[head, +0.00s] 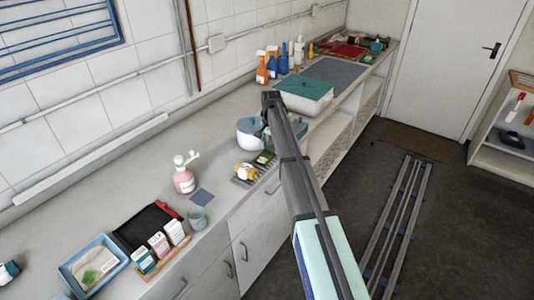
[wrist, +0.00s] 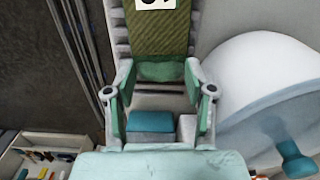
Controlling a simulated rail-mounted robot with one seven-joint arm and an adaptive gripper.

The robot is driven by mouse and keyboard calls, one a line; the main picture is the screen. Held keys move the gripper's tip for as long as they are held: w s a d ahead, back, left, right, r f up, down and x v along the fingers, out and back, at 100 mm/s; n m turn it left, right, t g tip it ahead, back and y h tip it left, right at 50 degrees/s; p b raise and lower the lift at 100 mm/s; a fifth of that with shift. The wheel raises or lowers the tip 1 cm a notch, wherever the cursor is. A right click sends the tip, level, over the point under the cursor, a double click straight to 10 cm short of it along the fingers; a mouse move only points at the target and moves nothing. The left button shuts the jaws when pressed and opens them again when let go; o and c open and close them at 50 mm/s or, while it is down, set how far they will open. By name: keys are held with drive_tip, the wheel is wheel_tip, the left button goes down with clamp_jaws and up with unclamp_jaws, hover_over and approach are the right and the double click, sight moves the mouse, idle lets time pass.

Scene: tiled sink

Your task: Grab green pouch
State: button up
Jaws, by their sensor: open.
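The green pouch (wrist: 158,35) is olive green with a white label bearing a dark mark. It lies on a ridged grey rack at the top of the wrist view, cut off by the picture edge. In the head view a small dark green patch beside my arm (head: 264,158) seems to be the same pouch. My gripper (wrist: 160,72) is open, its two green-padded fingers on either side of the pouch's near end. I cannot tell whether they touch it. In the head view my arm hides most of the gripper.
A white pot (head: 250,132) stands close by and fills the right of the wrist view (wrist: 270,85). A yellow and white item (head: 246,171) lies on the rack. A pink pump bottle (head: 184,178) and a grey cup (head: 198,218) stand to the left. A teal-lidded box (head: 304,92) stands behind.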

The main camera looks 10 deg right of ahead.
drive_tip(key=c, duration=0.9)
